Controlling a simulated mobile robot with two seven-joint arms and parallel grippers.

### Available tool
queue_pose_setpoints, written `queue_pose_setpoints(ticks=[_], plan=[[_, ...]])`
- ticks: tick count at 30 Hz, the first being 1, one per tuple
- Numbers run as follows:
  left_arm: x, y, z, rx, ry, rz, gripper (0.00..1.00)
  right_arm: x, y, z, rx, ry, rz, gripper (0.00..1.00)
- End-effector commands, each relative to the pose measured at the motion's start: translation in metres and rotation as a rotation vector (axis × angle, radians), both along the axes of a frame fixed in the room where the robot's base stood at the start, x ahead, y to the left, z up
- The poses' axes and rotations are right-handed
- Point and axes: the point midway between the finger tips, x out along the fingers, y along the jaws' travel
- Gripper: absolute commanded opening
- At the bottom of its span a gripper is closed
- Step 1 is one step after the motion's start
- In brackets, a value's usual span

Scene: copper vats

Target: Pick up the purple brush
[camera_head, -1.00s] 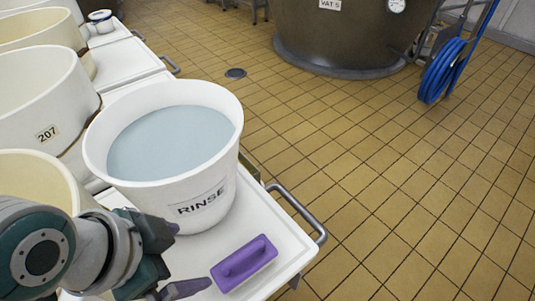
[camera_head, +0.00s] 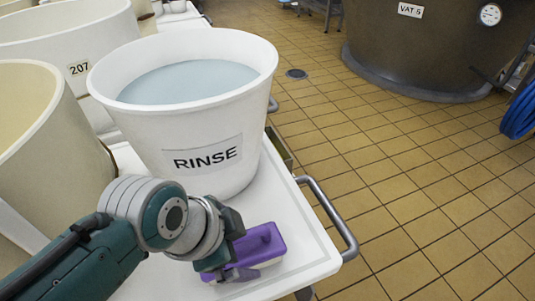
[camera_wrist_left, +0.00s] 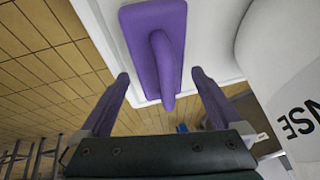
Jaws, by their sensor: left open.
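The purple brush (camera_head: 267,240) lies on the white cart top (camera_head: 302,243), near its front right corner in the head view. It is a block with a raised handle. My left gripper (camera_head: 238,262) is at the brush's left end and partly covers it. In the left wrist view the gripper (camera_wrist_left: 161,77) is open, with its two purple fingers spread and apart. The brush (camera_wrist_left: 140,30) is beyond them, and its handle points down between the fingertips. Nothing is held. My right gripper is not in view.
A white bucket marked RINSE (camera_head: 205,150), holding pale liquid, stands on the cart close behind the brush. A metal rail (camera_head: 330,215) runs along the cart's right edge. A cream tub (camera_head: 35,150) is at left. Tiled floor (camera_head: 420,200) is open at right.

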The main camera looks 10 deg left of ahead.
Motion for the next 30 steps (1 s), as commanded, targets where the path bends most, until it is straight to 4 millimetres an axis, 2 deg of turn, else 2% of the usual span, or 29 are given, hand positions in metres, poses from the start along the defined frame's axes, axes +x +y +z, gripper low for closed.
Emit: queue_pose_setpoints(ticks=[1,3,12,30], plan=[[0.0034,-0.0022,-0.0138,0.0,0.0,0.001,1.0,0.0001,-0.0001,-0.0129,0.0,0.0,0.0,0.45],[0.0063,-0.0036,-0.0198,0.0,-0.001,0.001,1.0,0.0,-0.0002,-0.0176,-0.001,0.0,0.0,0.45],[0.0083,-0.0049,-0.0206,0.0,-0.001,0.0,1.0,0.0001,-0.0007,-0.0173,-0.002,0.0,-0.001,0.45],[0.0078,-0.0046,-0.0208,0.0,0.001,0.001,0.34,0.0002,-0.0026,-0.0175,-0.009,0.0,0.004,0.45]])
